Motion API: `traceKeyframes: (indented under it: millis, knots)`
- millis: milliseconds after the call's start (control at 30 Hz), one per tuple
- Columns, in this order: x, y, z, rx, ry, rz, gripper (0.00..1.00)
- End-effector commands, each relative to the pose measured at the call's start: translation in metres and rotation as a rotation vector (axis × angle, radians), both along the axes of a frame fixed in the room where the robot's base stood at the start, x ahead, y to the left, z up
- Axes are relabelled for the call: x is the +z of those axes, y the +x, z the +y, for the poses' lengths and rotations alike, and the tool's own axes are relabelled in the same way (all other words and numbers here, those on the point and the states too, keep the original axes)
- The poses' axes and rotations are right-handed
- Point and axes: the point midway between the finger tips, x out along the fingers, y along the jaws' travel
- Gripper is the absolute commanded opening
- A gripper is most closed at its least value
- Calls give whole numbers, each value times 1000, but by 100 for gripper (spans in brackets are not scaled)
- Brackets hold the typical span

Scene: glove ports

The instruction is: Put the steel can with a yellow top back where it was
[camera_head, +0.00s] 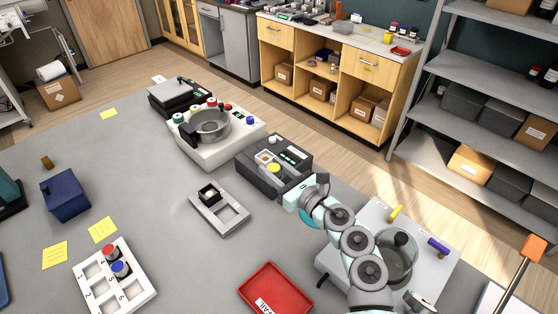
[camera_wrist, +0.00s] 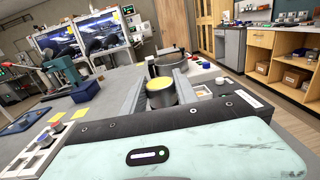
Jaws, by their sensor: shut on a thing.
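The steel can with a yellow top (camera_head: 273,168) is between the fingers of my gripper (camera_head: 277,172), over or at the black device (camera_head: 262,182). In the wrist view, the can (camera_wrist: 161,97) shows its yellow top facing up, with a grey finger on each side. My gripper (camera_wrist: 160,88) is shut on it. Whether the can's base touches the device is hidden. A white rack with numbered square slots (camera_head: 134,289) stands at the lower left. It holds a red-topped can (camera_head: 112,250) and a blue-topped can (camera_head: 121,268), with other slots empty.
A grey fixture (camera_head: 232,221) with a small dark part lies left of my arm. A red tray (camera_head: 270,292) is in front. A round-bowled machine (camera_head: 208,128) stands behind. A blue box (camera_head: 66,193) is at left. Grey table is clear between fixture and rack.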

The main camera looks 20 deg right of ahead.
Motion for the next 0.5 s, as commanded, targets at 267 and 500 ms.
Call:
traceKeyframes:
  millis: [267, 500]
  knots:
    - [-28, -35, 49, -66, -2, 6, 0]
    - [-46, -60, 83, -124, 2, 5, 0]
